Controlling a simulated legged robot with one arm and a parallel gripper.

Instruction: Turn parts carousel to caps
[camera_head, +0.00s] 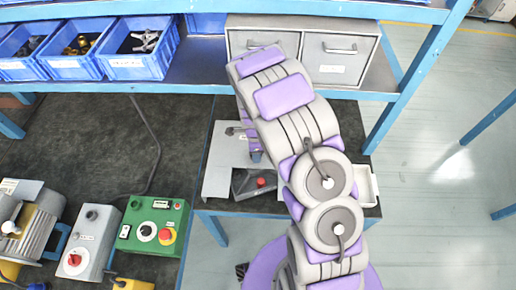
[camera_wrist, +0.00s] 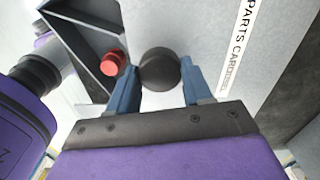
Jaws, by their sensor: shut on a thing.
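The parts carousel (camera_head: 218,172) is a light grey housing on a small side table, partly behind my arm in the head view. Its grey top, with a "PARTS CAROUSEL" label (camera_wrist: 238,45), fills much of the wrist view. A wedge-shaped opening (camera_wrist: 85,40) shows a dark compartment, with a red part (camera_wrist: 113,62) at its edge; the red part also shows in the head view (camera_head: 261,182). My gripper (camera_wrist: 159,74) has its blue fingers on either side of a round black knob (camera_wrist: 160,68) and is shut on it. Caps cannot be made out clearly.
Blue bins (camera_head: 138,48) with small parts and grey drawers (camera_head: 338,60) stand on the shelf behind. A green control box (camera_head: 153,225), a grey box with a red knob (camera_head: 88,243) and a motor (camera_head: 32,222) are on the left bench. Floor at right is open.

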